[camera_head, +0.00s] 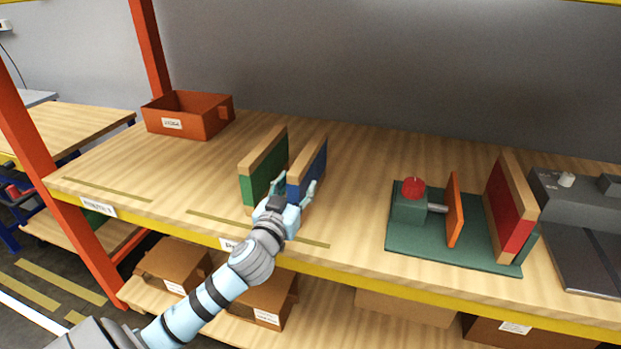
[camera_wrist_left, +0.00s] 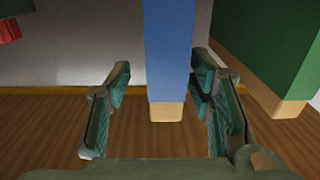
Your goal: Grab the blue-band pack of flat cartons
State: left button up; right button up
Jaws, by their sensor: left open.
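The blue-band pack (camera_head: 309,166) stands upright on edge on the wooden shelf, its tan cartons showing along the top. A green-band pack (camera_head: 265,176) stands just to its left with a narrow gap. My left gripper (camera_head: 296,188) is open at the near end of the blue-band pack, one finger on each side. In the left wrist view the blue-band pack (camera_wrist_left: 168,50) comes down between the two open fingers, with visible space at the left finger; contact at the right finger is unclear. The green-band pack (camera_wrist_left: 268,45) is at right there. My right gripper is not in view.
A green fixture (camera_head: 440,240) with a red knob (camera_head: 413,187) and an orange plate (camera_head: 455,208) sits to the right, with a red-band pack (camera_head: 507,212) on it. An orange bin (camera_head: 215,118) stands at the back left. The shelf between pack and fixture is clear.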

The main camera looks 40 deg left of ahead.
aim_at(309, 176)
pick_arm(q)
jog(key=x, duration=0.7)
jog(key=shift+a+f+b, duration=0.15)
jog(key=shift+a+b, duration=0.1)
jog(key=shift+b, duration=0.15)
jog(key=shift+s, duration=0.15)
grip_shut()
